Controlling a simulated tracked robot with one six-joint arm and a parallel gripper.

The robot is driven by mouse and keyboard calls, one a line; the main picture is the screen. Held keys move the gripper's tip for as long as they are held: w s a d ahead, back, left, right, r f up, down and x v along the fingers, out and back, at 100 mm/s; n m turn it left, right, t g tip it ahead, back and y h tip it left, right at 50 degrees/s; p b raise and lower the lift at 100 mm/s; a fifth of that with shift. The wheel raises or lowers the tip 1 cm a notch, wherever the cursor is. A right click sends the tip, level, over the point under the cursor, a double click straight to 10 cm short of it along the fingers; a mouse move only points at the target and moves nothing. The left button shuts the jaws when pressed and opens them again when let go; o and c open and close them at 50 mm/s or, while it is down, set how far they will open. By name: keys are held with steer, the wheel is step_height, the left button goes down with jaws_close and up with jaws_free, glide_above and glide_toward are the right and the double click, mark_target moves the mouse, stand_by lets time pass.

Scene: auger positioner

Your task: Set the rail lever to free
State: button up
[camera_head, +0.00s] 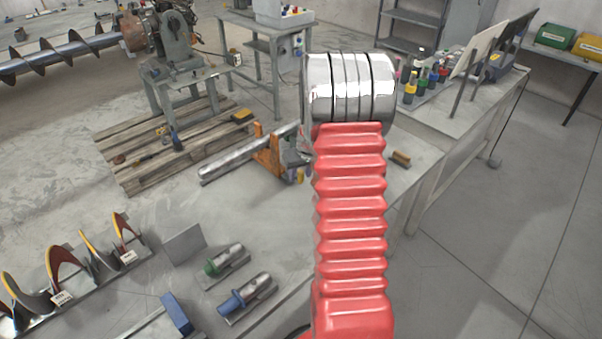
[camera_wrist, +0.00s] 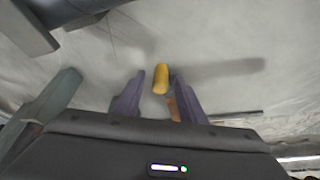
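A bright metal rail (camera_head: 250,152) lies at the middle of the head view, with an orange bracket (camera_head: 268,158) on it. A small yellow piece (camera_head: 299,176) shows beside the bracket, partly behind my red arm. In the wrist view a yellow cylindrical handle (camera_wrist: 161,79), likely the rail lever, stands between my fingers, with an orange part (camera_wrist: 173,108) below it. My gripper (camera_wrist: 160,76) is open, with one finger on each side of the handle and gaps visible on both sides. How deep the handle sits between them is unclear.
A bench (camera_head: 420,165) with coloured bottles (camera_head: 410,88) stands at right. Green- and blue-ended cylinders (camera_head: 228,258) lie at lower middle, auger flights (camera_head: 65,275) at lower left. A pallet (camera_head: 130,170) holds a machine stand behind. Open floor lies at right.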

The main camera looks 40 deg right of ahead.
steer(key=shift+c, duration=0.5)
jaws_close()
steer(key=shift+d, duration=0.1)
steer(key=shift+a, duration=0.25)
stand_by(0.4)
